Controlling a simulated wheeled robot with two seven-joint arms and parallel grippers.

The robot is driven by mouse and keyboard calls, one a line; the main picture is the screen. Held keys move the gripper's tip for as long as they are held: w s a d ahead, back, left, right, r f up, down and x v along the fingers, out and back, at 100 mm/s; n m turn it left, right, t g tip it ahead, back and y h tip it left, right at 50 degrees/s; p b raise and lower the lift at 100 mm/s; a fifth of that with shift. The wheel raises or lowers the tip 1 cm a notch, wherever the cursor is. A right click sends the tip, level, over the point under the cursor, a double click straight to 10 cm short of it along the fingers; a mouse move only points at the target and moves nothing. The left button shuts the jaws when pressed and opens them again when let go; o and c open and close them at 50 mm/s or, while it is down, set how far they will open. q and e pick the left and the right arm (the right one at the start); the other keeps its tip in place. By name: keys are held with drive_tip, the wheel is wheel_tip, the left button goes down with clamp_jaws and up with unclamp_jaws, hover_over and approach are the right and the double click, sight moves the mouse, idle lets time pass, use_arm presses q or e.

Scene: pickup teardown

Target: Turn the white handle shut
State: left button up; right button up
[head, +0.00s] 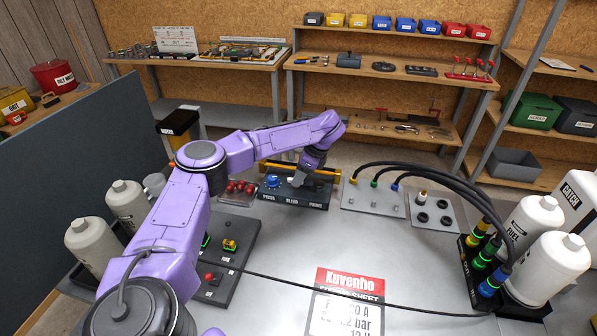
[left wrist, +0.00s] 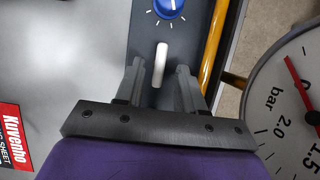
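The white handle (left wrist: 161,62) shows in the left wrist view as a short white lever on a dark panel (left wrist: 143,20). It points along the picture's vertical, below a blue knob (left wrist: 169,8). My left gripper (left wrist: 158,74) is open, with one finger on each side of the handle's lower end and a gap on both sides. In the head view my left gripper (head: 299,181) is over the labelled panel (head: 290,199), right of the blue knob (head: 273,182); the handle is not clear there. My right gripper is not in view.
A round pressure gauge (left wrist: 280,98) is close on the right in the left wrist view. A yellow bar (left wrist: 214,40) runs along the panel. Black hoses (head: 440,172) arch at the right of the head view. A cable crosses the largely clear bench (head: 270,245).

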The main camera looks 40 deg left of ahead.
use_arm(q)
drive_tip(key=shift+s+a+f, duration=0.15)
clamp_jaws()
